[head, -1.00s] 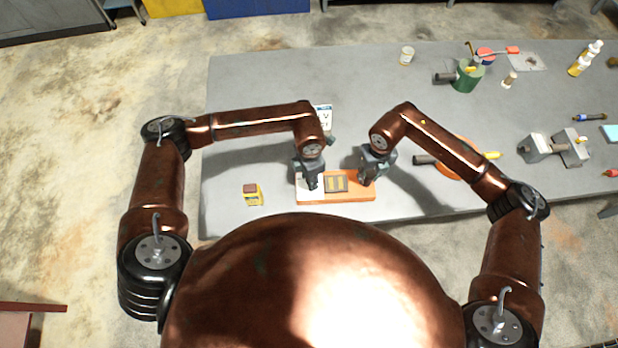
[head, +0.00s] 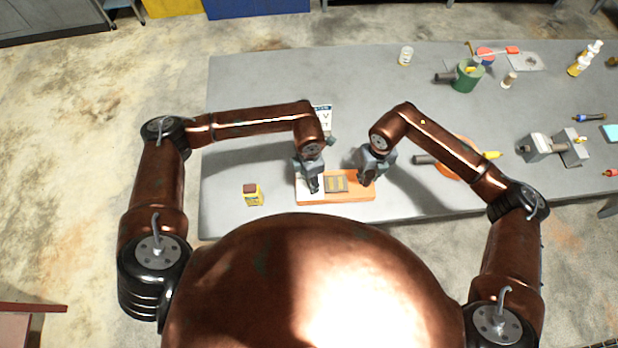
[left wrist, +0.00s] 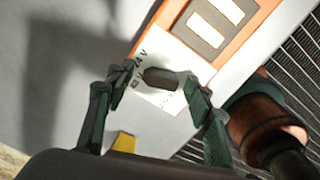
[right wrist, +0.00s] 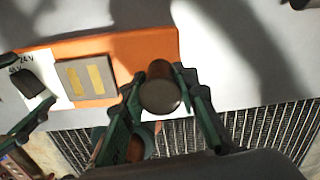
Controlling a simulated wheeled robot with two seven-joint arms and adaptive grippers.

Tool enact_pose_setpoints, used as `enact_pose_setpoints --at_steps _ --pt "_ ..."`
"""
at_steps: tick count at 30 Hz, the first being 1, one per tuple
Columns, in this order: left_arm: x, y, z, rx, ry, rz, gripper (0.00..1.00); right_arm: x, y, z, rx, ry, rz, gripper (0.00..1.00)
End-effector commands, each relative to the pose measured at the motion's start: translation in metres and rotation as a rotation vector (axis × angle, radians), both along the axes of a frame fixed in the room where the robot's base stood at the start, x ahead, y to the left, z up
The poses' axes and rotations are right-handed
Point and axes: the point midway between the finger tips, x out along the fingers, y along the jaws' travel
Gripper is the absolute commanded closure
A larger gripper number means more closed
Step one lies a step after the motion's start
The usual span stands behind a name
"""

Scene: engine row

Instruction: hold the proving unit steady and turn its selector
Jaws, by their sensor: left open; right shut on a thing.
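The proving unit (head: 350,198) is an orange block lying flat near the table's front edge. Its left end has a white label panel with voltage marks and the selector (left wrist: 160,77), a dark oblong knob. A grey panel with two yellow strips (right wrist: 85,77) is in its middle. A dark round post (right wrist: 160,94) stands at its right end. My left gripper (left wrist: 150,108) is open, with its fingers on either side of the selector; I cannot tell whether they touch it. My right gripper (right wrist: 163,100) is shut on the post.
A white sign (head: 323,117) stands behind my left gripper. An orange round thing (head: 453,160) lies partly under my right arm. A green pot (head: 466,77) stands farther back. The table's left back area is clear.

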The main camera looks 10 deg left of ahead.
Motion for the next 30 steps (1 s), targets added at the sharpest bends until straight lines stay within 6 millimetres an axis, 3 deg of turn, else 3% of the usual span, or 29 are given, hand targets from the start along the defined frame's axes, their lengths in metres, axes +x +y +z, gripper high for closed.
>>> enact_pose_setpoints --at_steps 5,8,21,30 --pt "0.001 0.000 0.006 0.000 -0.001 0.000 0.52 0.000 0.000 0.000 0.000 0.000 0.000 1.00" --pt "0.001 -0.001 0.019 -0.003 -0.003 -0.001 0.52 0.000 0.000 0.000 0.000 0.000 0.000 1.00" --pt "0.001 0.000 0.103 0.000 -0.002 0.000 0.52 0.000 0.000 0.000 0.000 0.000 0.000 1.00" --pt "0.000 0.000 0.120 0.000 0.000 0.000 0.52 0.000 0.000 0.000 0.000 0.000 0.000 1.00"
